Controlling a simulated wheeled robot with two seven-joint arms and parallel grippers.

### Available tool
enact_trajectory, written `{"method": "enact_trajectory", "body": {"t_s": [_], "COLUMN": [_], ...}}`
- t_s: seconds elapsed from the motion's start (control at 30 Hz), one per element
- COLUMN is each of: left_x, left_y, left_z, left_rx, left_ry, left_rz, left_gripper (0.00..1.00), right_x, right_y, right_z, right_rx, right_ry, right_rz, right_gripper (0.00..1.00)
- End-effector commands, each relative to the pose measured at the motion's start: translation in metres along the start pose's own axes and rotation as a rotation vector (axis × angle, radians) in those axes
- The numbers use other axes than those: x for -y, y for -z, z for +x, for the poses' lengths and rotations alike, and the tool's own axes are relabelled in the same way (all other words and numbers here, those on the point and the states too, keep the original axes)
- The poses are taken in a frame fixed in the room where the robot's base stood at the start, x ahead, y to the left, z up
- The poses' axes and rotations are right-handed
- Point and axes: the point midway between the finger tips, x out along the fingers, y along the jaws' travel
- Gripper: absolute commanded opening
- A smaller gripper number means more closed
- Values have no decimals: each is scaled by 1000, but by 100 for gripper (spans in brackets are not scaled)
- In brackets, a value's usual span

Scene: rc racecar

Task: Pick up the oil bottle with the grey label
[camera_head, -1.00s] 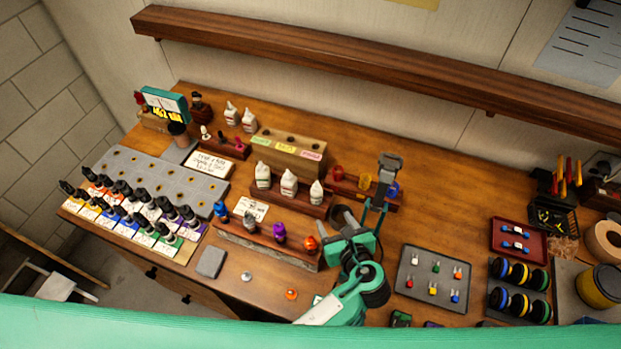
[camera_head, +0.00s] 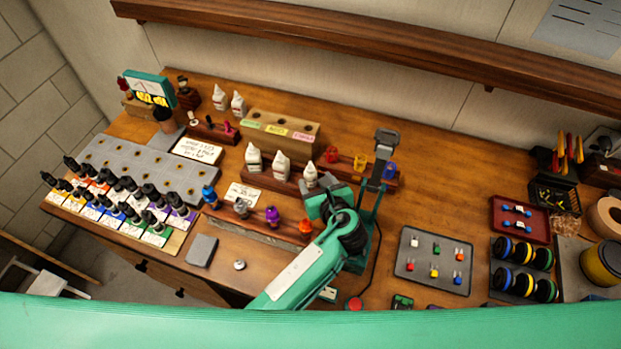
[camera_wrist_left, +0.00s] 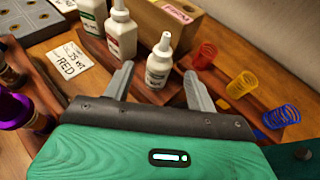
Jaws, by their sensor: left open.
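Three white bottles with pointed caps stand in a wooden rack (camera_head: 262,178) in the middle of the bench. The rightmost, the oil bottle with the grey label (camera_head: 310,176), also shows in the left wrist view (camera_wrist_left: 158,66). Its neighbours there have a red label (camera_wrist_left: 121,34) and a green label (camera_wrist_left: 92,17). My left gripper (camera_head: 318,191) is just in front of the rightmost bottle, partly hidden by its own wrist. In the left wrist view its fingers (camera_wrist_left: 158,78) are open and empty, with the grey-label bottle ahead between them in the picture. My right gripper is not in view.
Right of the bottles, red, yellow and blue springs (camera_wrist_left: 240,82) stand in a rack. A teal stand with a grey top (camera_head: 386,140) rises close to my left wrist. A wooden block (camera_head: 278,132) stands behind the bottles; shock absorbers (camera_head: 272,215) stand in front.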

Motion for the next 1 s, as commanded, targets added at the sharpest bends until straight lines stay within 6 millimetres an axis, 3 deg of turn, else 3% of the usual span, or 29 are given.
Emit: {"method": "enact_trajectory", "body": {"t_s": [0.1, 0.3, 0.6, 0.83, 1.0], "left_x": [0, 0, 0, 0, 0], "left_y": [5, 4, 0, 0, 0], "left_z": [18, 39, 42, 42, 42], "left_rx": [2, 2, 0, 0, 0], "left_ry": [-1, 0, 0, 0, 0], "left_rz": [-1, 0, 0, 0, 0], "left_gripper": [57, 57, 57, 12, 8], "right_x": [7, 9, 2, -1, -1], "right_y": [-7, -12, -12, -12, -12], "right_z": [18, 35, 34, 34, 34], "right_rx": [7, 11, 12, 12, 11], "right_ry": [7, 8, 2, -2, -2], "right_rz": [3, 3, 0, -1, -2], "right_gripper": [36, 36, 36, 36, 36]}}
